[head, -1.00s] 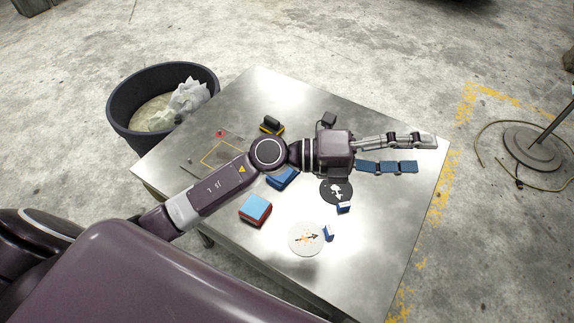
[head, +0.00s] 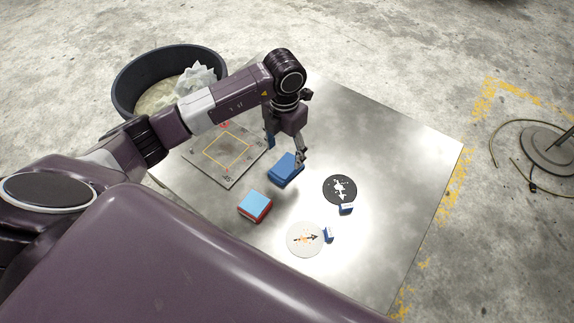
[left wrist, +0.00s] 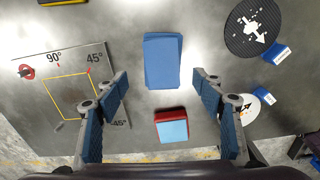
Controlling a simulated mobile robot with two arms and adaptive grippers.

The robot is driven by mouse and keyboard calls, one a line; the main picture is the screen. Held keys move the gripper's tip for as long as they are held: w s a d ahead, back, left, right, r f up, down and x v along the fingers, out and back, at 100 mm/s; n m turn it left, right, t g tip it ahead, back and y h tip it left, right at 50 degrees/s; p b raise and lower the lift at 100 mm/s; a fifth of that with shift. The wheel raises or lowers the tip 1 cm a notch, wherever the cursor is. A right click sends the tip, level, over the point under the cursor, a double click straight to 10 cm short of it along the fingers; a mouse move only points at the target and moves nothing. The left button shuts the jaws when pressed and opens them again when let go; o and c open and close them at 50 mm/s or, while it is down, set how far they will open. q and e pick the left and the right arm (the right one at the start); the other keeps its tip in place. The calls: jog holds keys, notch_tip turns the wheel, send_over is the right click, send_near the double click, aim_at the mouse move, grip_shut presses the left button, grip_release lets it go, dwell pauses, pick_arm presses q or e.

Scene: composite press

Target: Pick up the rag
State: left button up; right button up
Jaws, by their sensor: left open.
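The rag looks to be the folded blue cloth (head: 285,173) lying on the metal table (head: 400,165). In the left wrist view the blue cloth (left wrist: 162,60) lies flat, upper middle. My left gripper (head: 285,153) points down above it, and its fingers partly cover the cloth in the head view. In the left wrist view my left gripper (left wrist: 160,88) is open and empty, with one finger to each side and the cloth between and beyond the tips. My right gripper is not in view.
A red block with a light blue top (head: 255,205) lies near the cloth. A square plate with a yellow outline (head: 228,178) lies left. A black disc (head: 338,188) and a white disc (head: 302,242), both with blue tabs, lie right. A dark bin (head: 125,90) stands beyond the table.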

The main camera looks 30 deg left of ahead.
aim_at(286, 165)
pick_arm(q)
jog(key=f, duration=0.3)
jog(key=f+p, duration=0.1)
jog(key=shift+d+f, duration=0.25)
jog(key=shift+f, duration=0.7)
jog(key=c, duration=1.3)
jog(key=shift+o, duration=0.2)
jog(key=shift+w+r, duration=0.1)
notch_tip(286, 165, up, 20)
jog(key=b, duration=0.1)
